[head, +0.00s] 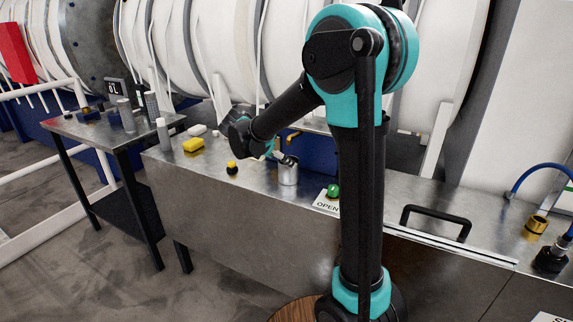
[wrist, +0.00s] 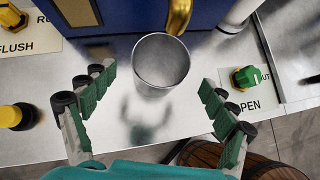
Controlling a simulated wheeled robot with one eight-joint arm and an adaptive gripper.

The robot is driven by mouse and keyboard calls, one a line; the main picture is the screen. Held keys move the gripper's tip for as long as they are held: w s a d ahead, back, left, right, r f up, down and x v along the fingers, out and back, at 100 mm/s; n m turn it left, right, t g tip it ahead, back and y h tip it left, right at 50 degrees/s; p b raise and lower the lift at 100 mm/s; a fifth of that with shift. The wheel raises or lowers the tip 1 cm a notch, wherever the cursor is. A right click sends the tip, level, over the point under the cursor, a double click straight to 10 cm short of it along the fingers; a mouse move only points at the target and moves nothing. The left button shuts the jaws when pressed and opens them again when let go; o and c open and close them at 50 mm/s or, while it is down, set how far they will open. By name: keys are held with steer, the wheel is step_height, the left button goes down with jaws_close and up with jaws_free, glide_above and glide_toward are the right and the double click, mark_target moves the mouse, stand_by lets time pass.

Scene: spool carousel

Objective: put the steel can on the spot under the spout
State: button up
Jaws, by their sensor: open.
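The steel can (head: 288,173) stands upright on the metal counter, open at the top and seemingly empty in the wrist view (wrist: 161,66). The brass spout (wrist: 178,16) comes down at the can's far rim, slightly right of its middle; it also shows behind the can in the head view (head: 293,136). No marked spot shows; the can may cover it. My gripper (wrist: 157,88) is open, its green-padded fingers spread on either side of the counter just in front of the can. The can lies beyond the fingertips, and I see no finger touching it.
A green button (wrist: 246,77) on an OPEN plate is right of the can. A blue panel (wrist: 120,14) stands behind. A black handle (head: 436,222) lies further right. A side table (head: 90,128) holds several cylinders.

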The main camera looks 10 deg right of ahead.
steer(key=v, duration=0.6)
steer(key=shift+a+r, duration=0.1)
stand_by(1.2)
